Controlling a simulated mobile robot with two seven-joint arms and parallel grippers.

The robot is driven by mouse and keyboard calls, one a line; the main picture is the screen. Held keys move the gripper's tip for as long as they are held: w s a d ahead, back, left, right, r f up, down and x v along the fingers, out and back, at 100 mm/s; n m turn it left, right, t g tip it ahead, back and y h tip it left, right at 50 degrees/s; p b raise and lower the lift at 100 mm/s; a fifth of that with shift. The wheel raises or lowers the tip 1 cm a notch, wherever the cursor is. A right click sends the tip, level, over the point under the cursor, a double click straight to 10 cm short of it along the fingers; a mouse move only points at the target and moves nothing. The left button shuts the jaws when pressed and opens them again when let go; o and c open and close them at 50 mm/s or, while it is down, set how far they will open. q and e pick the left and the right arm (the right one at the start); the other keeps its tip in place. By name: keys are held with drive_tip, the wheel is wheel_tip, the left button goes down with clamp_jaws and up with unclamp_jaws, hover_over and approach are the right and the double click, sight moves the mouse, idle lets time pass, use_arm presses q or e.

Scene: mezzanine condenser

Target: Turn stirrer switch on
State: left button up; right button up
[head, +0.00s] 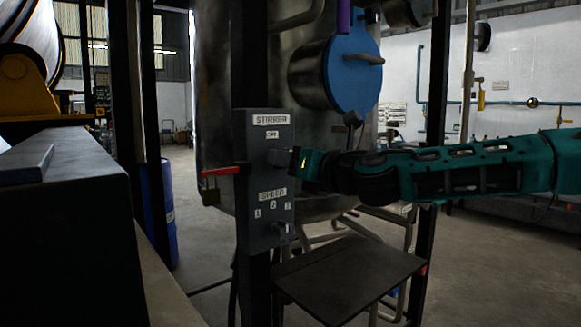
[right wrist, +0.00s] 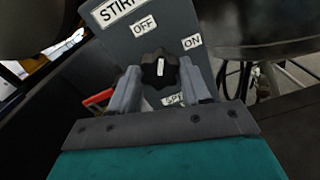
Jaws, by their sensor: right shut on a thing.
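The grey stirrer control box (head: 251,207) is mounted on a dark post in front of a large metal tank. It carries the labels STIRRER, OFF and SPEED in the head view. My right gripper (head: 284,158) reaches it from the right, just below the OFF label. In the right wrist view the black stirrer switch knob (right wrist: 160,69) sits between the two fingers of my gripper (right wrist: 160,78), which is shut on it. The knob's white mark points up in that view, between the OFF label (right wrist: 144,25) and the ON label (right wrist: 192,42). My left gripper is not in view.
A speed knob (head: 281,229) sits lower on the box. A red handle (head: 221,171) with a padlock juts out at its left. A dark shelf (head: 350,278) is below right, and the tank (head: 222,90) with a blue round cover (head: 353,80) stands behind.

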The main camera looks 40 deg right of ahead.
drive_tip(key=shift+m+b, duration=1.45)
drive_tip(key=shift+m, duration=4.55)
drive_tip(key=o, duration=1.1)
drive_tip(key=shift+c, duration=0.2)
